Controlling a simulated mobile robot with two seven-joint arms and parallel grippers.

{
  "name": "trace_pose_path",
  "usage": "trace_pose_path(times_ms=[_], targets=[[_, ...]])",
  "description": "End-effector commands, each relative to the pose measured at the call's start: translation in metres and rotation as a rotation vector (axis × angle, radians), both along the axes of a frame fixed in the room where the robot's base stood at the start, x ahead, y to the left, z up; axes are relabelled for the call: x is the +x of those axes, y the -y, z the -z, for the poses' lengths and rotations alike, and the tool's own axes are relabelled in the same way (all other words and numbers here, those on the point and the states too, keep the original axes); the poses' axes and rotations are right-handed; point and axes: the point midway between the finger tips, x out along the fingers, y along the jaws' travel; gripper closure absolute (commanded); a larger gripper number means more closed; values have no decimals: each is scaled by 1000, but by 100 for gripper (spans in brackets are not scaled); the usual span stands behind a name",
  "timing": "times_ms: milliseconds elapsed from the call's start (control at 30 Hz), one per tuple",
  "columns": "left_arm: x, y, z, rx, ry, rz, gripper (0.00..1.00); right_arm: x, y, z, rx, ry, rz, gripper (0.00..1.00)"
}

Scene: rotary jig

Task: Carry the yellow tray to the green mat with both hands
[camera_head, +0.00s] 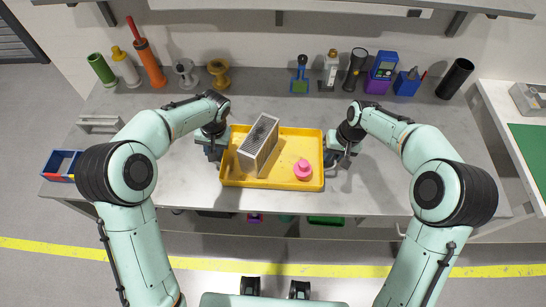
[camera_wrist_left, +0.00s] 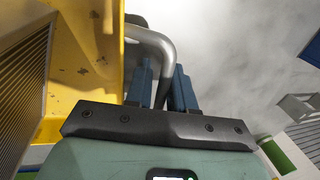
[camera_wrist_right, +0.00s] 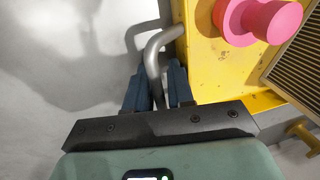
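The yellow tray (camera_head: 285,184) is on the grey bench between my arms; I cannot tell whether it touches the surface. It carries a grey ribbed box (camera_head: 257,143) on its left and a pink knobbed piece (camera_head: 303,169) on its right. My left gripper (camera_head: 214,150) is at the tray's left side, its fingers closed around the grey bar handle (camera_wrist_left: 157,48). My right gripper (camera_head: 336,156) is at the right side, its fingers closed around the other handle (camera_wrist_right: 158,45). The green mat (camera_head: 530,149) lies on a white table at the far right, partly cut off.
Bottles, tools and a dark cylinder (camera_head: 455,78) line the back of the grey bench (camera_head: 400,185). A blue-and-red bin (camera_head: 62,165) is at the left end. A grey box (camera_head: 530,99) sits behind the mat. A gap separates the bench and white table (camera_head: 500,104).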

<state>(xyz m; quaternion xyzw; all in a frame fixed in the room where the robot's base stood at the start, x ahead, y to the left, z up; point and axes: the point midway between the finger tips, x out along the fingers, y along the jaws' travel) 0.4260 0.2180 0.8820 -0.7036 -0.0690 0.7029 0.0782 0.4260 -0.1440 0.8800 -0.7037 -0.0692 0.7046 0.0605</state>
Motion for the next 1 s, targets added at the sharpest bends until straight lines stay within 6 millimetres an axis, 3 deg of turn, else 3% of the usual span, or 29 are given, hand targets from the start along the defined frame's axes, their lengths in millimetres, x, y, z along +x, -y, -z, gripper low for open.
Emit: trace_pose_path(times_ms=[167,233,667,867,1000], targets=[[0,0,0,0,0,0,77,0,0,0,0,0,0,78],[0,0,0,0,0,0,100,0,0,0,0,0,0,100],[2,0,-4,0,4,0,100,2,0,-4,1,4,0,100],[8,0,-22,0,15,0,100,8,0,-22,1,15,0,100],[18,0,-44,1,31,-1,100,18,0,-44,1,32,0,100]])
